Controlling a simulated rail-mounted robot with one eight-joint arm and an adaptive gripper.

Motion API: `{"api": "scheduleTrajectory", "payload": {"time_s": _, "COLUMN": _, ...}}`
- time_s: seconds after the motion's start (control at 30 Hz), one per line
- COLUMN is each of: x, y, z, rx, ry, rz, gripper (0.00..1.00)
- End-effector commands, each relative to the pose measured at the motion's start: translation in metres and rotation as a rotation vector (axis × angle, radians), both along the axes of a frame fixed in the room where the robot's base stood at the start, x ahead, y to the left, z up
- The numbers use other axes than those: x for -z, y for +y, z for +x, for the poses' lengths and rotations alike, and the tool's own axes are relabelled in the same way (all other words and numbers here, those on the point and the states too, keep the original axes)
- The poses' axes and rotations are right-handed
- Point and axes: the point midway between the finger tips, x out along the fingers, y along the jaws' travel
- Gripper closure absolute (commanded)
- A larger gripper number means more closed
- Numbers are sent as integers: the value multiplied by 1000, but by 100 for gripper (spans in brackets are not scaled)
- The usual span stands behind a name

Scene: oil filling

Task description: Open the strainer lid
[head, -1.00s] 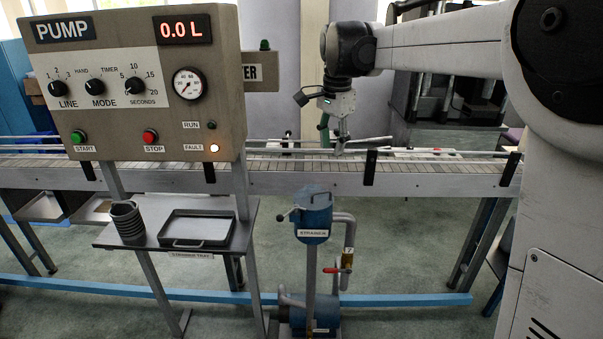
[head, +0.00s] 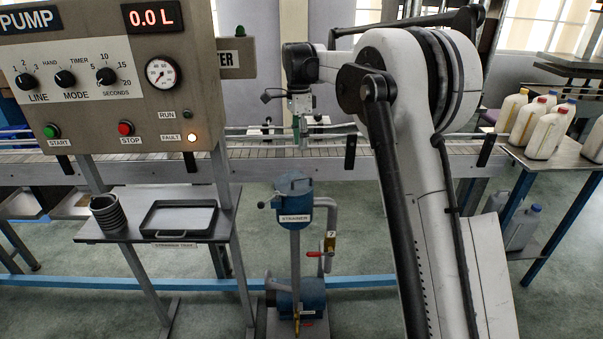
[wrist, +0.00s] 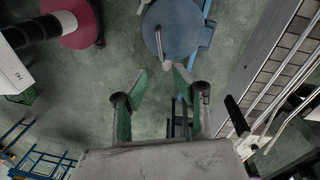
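The blue strainer (head: 294,212) stands upright on a pipe below the conveyor in the head view. Its round blue lid (head: 293,184) sits on top, with a handle sticking out at the left. In the wrist view the lid (wrist: 176,28) is a blue disc at the top, and its grey handle (wrist: 161,45) points down the picture. My gripper (head: 303,140) hangs pointing down above the lid in the head view, apart from it. In the wrist view my gripper (wrist: 161,84) is open, with green fingertips spread and nothing between them.
The conveyor (head: 330,158) runs behind the strainer. The pump panel (head: 100,75) stands at left above a strainer tray (head: 180,219) and a ribbed dark cup (head: 107,212). A red-handled valve (head: 318,254) is right of the strainer. Several cream jugs (head: 546,134) stand on a table at right.

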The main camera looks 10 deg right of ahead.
Motion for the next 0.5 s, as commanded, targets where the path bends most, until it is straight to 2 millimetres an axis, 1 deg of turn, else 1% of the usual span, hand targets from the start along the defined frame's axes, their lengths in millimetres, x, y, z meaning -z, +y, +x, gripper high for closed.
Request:
{"api": "scheduleTrajectory", "payload": {"time_s": 0.03, "x": 10, "y": 0, "z": -1, "rx": 0, "ry": 0, "rz": 0, "gripper": 73}}
{"api": "scheduleTrajectory", "payload": {"time_s": 0.3, "x": 60, "y": -1, "z": -6, "rx": -1, "ry": 0, "rz": 0, "gripper": 73}}
{"api": "scheduleTrajectory", "payload": {"time_s": 0.5, "x": 91, "y": -1, "z": -9, "rx": -1, "ry": -1, "rz": 0, "gripper": 73}}
